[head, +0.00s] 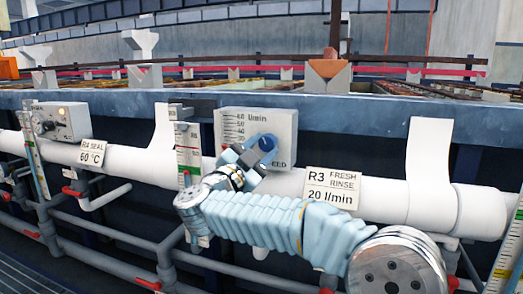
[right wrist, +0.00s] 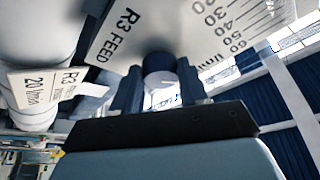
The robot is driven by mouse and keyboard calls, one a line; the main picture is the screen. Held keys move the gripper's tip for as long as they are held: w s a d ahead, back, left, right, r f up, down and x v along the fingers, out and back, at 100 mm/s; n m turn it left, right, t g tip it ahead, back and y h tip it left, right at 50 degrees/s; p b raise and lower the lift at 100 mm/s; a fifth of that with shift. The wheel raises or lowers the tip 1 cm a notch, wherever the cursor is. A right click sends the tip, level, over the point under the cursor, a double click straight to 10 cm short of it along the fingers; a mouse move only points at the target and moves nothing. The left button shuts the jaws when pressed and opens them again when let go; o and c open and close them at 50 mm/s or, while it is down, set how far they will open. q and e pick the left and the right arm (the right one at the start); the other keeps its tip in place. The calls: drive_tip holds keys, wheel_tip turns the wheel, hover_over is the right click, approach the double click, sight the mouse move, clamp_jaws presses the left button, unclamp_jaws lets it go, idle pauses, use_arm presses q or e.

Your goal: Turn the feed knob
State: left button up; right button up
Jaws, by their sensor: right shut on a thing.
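The feed knob (right wrist: 158,66) is a short round knob on the pale R3 FEED box (right wrist: 205,30). In the right wrist view it sits between the two dark blue fingers of my right gripper (right wrist: 158,78), which is shut on it. In the head view the box (head: 284,126) has an l/min scale on its left side, and my right gripper (head: 258,152) covers its lower part. The gripper and wrist hide much of the knob there, and I cannot read its setting. My left gripper is not in view.
A white pipe (head: 380,199) runs below the box. An R3 FRESH RINSE 20 l/min sign (head: 331,191) is to the right. A gauge strip (head: 188,149) is close to the left. The R4 SEAL box (head: 63,122) is farther left. A tank rim (head: 380,113) runs above.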

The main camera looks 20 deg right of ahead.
drive_tip(key=o, duration=1.1)
drive_tip(key=shift+c, duration=0.2)
drive_tip(key=shift+a, duration=0.1)
drive_tip(key=b+v, duration=0.1)
drive_tip(key=v, duration=1.2)
drive_tip(key=shift+s+f, duration=0.2)
drive_tip(key=shift+s, duration=0.1)
drive_tip(key=shift+a, duration=0.15)
